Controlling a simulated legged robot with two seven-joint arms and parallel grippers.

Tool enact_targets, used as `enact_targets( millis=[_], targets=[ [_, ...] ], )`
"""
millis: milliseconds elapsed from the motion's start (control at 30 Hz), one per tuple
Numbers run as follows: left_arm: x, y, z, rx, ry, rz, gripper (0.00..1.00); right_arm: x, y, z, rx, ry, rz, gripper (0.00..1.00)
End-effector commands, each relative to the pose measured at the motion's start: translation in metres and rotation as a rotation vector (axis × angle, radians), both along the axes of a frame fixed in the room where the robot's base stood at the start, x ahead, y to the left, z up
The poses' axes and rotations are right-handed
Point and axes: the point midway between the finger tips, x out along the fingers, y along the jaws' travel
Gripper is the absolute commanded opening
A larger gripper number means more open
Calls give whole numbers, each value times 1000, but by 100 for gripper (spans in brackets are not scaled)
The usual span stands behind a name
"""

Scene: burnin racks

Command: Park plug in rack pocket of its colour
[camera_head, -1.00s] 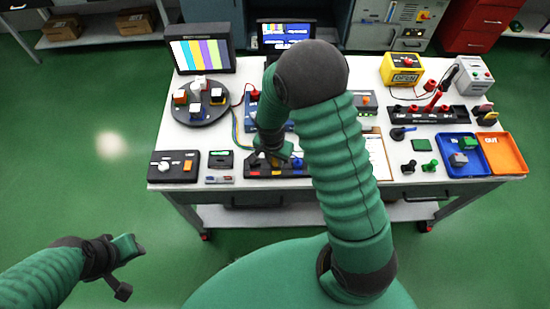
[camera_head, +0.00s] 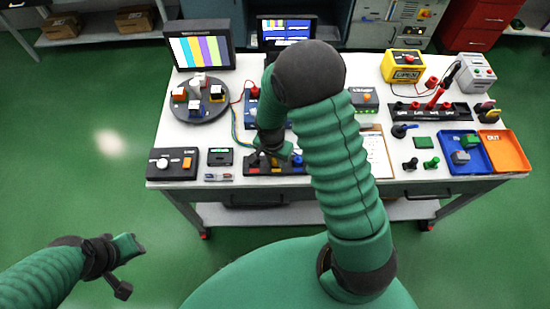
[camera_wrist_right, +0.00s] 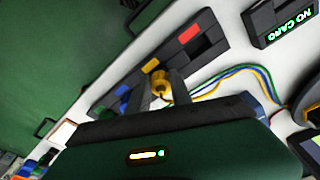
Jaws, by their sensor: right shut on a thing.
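A yellow plug (camera_wrist_right: 161,83) sits between the two fingers of my right gripper (camera_wrist_right: 160,92) in the right wrist view. The gripper is shut on it. The plug is beside the yellow mark (camera_wrist_right: 150,65) of the black rack (camera_wrist_right: 108,97); I cannot tell how deep it is in a pocket. The rack also has a red mark (camera_wrist_right: 190,34) and blue marks. In the head view my right gripper (camera_head: 274,148) is over the rack (camera_head: 253,171), and the plug is too small to make out. My left gripper (camera_head: 130,262) is low at the left, off the table; its jaw state is unclear.
Coloured cables (camera_wrist_right: 225,76) run beside the rack. A black box with a knob (camera_head: 172,165) is left of the rack, and a clipboard (camera_head: 377,155) is right of it. A round platform with cubes (camera_head: 200,100) stands behind. Blue (camera_head: 485,158) and orange (camera_head: 512,155) trays are at the right.

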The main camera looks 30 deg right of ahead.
Motion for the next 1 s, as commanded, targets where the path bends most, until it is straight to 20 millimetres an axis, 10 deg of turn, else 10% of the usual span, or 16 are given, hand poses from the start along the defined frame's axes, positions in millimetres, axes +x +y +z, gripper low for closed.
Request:
enact_targets(
  millis=[233, 267, 433, 767, 1000],
  targets=[
    [0, 0, -4, 0, 0, 0, 36, 0, 0, -5, 0, 0, 0, 0],
    [0, 0, -3, 0, 0, 0, 36, 0, 0, -5, 0, 0, 0, 28],
    [0, 0, -3, 0, 0, 0, 36, 0, 0, -4, 0, 0, 0, 51],
    [0, 0, -3, 0, 0, 0, 36, 0, 0, -3, 0, -1, -1, 51],
    [0, 0, -3, 0, 0, 0, 36, -1, 4, 43, -1, -8, 0, 51]
  ],
)
